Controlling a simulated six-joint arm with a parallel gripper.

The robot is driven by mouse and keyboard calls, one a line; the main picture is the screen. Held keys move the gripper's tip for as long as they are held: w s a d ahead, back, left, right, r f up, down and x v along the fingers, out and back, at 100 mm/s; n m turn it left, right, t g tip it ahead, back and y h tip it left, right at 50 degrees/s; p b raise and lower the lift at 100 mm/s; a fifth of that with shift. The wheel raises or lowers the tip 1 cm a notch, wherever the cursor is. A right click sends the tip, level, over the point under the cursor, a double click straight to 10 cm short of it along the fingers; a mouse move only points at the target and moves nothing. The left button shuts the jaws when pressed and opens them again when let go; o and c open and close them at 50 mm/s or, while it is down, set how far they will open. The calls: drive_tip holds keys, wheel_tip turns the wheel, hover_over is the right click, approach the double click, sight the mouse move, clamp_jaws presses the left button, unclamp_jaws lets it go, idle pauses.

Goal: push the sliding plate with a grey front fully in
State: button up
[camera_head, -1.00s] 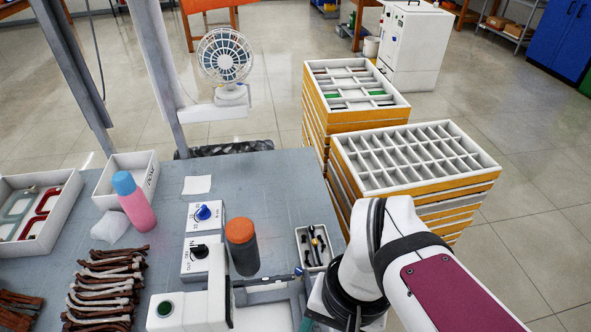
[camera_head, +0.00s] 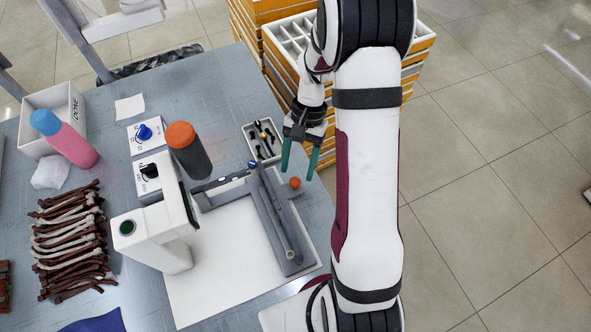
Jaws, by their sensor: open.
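The sliding plate's grey front appears to be the long grey bar (camera_head: 279,217) on the right side of a flat white plate (camera_head: 225,262). The bar stands out well to the right of the white machine (camera_head: 157,225) with the green button. My gripper (camera_head: 297,173) has green fingers, spread apart with nothing between them. It points down near the far end of the bar, on its right side, close to a small orange ball (camera_head: 295,183). I cannot tell whether it touches the bar.
A dark cylinder with an orange top (camera_head: 188,150) and a small parts tray (camera_head: 262,140) stand beyond the bar. Two small control boxes (camera_head: 158,178) are left of them. Brown and white strips (camera_head: 75,245) lie at left. Wooden tray stacks (camera_head: 275,60) stand beyond the table.

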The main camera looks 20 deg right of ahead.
drive_tip(key=shift+x, duration=1.5)
drive_tip(key=shift+c, duration=0.2)
drive_tip(key=shift+r, duration=0.1)
clamp_jaws()
